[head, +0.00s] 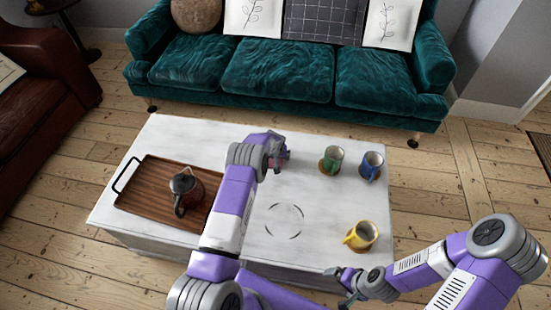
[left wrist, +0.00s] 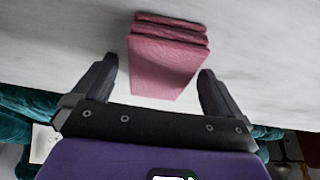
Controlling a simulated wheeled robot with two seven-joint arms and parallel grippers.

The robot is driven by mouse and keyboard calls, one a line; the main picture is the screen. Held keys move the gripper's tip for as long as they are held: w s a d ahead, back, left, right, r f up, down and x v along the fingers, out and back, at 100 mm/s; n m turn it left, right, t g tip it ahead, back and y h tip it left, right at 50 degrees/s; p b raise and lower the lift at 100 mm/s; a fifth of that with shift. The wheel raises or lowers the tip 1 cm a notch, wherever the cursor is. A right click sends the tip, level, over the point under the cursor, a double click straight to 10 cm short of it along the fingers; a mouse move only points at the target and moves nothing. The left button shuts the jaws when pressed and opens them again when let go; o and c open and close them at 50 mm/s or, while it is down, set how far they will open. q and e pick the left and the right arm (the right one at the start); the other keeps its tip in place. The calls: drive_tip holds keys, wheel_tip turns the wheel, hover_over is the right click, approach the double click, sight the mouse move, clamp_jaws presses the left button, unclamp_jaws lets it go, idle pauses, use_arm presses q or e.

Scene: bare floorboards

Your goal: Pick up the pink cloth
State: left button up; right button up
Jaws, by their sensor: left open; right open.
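The pink cloth (left wrist: 167,58) is a folded stack on the white table (head: 305,215). In the left wrist view it lies between and just beyond the two fingers of my left gripper (left wrist: 158,88), which is open. In the head view only a small reddish bit of the cloth (head: 286,155) shows beside my left gripper (head: 279,150); the gripper hides the rest. I cannot tell whether the fingers touch the cloth. My right gripper (head: 347,285) is open and empty by the table's front right edge, near the yellow mug (head: 361,236).
A wooden tray (head: 140,190) with a dark teapot (head: 186,190) stands on the table's left. A green mug (head: 331,161) and a blue mug (head: 371,165) stand on coasters at the back right. A teal sofa (head: 280,75) is behind. The table's front middle is clear.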

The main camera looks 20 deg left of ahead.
use_arm(q)
drive_tip(key=shift+f, duration=0.25)
idle(0.3)
drive_tip(key=shift+c, duration=0.3)
drive_tip(key=c, duration=1)
drive_tip(key=shift+r, duration=0.35)
wheel_tip(320, 180, up, 10)
drive_tip(key=p, duration=0.3)
drive_tip(key=shift+f, duration=0.1)
